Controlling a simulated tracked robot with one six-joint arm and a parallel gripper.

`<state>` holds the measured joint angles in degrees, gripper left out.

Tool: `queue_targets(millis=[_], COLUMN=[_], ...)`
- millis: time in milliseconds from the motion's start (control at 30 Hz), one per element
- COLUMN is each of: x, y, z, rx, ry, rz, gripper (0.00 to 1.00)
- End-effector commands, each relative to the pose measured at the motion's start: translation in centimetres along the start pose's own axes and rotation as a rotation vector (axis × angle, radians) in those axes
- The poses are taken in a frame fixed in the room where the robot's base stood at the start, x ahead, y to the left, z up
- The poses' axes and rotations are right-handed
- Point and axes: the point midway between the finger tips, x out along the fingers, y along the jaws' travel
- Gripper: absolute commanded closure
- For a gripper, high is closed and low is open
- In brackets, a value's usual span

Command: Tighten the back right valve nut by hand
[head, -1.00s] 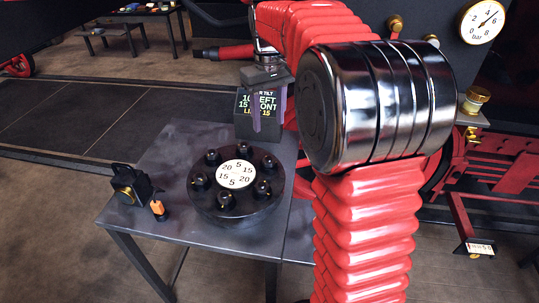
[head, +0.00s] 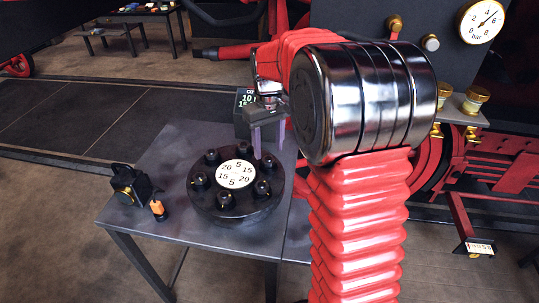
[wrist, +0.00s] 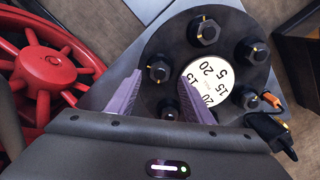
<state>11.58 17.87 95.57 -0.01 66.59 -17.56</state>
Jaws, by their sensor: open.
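A round black valve cover (head: 236,212) lies on the table with a ring of dark nuts around a white numbered disc (head: 236,174). The back right nut (head: 269,164) stands upright near the cover's back right edge. My gripper (head: 269,151) is open, its purple fingers pointing down just above that nut. Another nut is hidden behind the gripper in the wrist view.
A dark sign block (head: 243,110) stands behind the cover, partly hidden by my gripper. A red wheel (wrist: 45,70) is left in the wrist view.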

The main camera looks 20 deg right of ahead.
Motion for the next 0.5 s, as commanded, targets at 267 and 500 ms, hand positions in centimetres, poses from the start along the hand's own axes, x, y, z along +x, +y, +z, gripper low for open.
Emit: queue_targets(millis=[267, 500], x=[3.4, 3.9], y=[0.0, 0.0], z=[0.0, 0.0], rx=[0.0, -0.001], ry=[-0.001, 0.0], rz=[0.0, 0.0], gripper=[0.53, 0.53])
